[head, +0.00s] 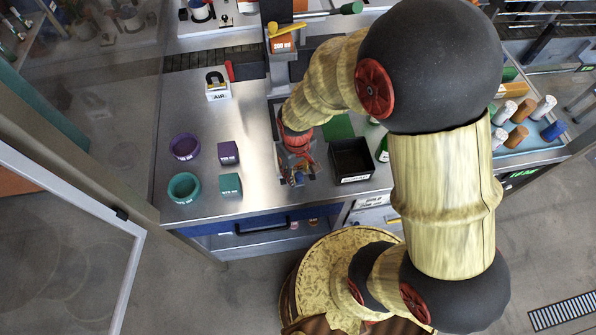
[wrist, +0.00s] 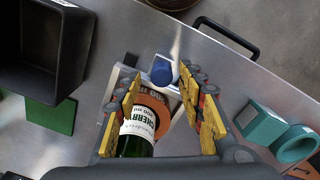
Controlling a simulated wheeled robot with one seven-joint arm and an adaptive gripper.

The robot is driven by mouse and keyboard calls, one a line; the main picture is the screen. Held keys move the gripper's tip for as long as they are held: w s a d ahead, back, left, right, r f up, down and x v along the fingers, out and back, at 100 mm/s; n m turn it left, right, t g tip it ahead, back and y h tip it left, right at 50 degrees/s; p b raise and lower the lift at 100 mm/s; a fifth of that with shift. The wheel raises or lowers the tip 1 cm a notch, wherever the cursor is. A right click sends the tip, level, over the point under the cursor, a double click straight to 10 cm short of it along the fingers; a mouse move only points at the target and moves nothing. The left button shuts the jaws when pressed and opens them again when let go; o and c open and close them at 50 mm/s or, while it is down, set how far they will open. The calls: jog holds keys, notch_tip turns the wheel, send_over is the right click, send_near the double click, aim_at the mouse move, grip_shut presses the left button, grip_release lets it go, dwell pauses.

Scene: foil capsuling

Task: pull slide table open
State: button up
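My gripper (head: 297,168) is low over the middle of the metal bench, near its front edge. In the wrist view my gripper (wrist: 160,82) is open, with its yellow, red-jointed fingers spread apart. A blue knob (wrist: 161,72) shows between the fingertips, not clasped; it also shows in the head view (head: 299,178). The knob is at the front of what looks like the slide table, a small light metal plate (wrist: 126,75) largely hidden by the fingers.
A black bin (head: 352,160) stands right of my gripper. Purple (head: 228,152) and teal (head: 230,184) blocks and two rings, purple (head: 184,147) and teal (head: 184,188), are to the left. A dark drawer handle (head: 262,228) juts from the bench front. Bare steel lies left of my gripper.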

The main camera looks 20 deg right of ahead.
notch_tip(320, 180, up, 12)
jog(key=shift+a+f, duration=0.15)
jog(key=shift+f, duration=0.05)
jog(key=shift+s, duration=0.1)
dwell(0.6)
jog(key=s+d+r+m+t+b, duration=0.3)
jog(key=s+r+t+b, duration=0.2)
jog(key=b, duration=0.7)
jog(key=s+r, duration=0.2)
jog(key=s, duration=0.2)
jog(key=shift+s+r+t, duration=0.2)
jog(key=shift+t, duration=0.1)
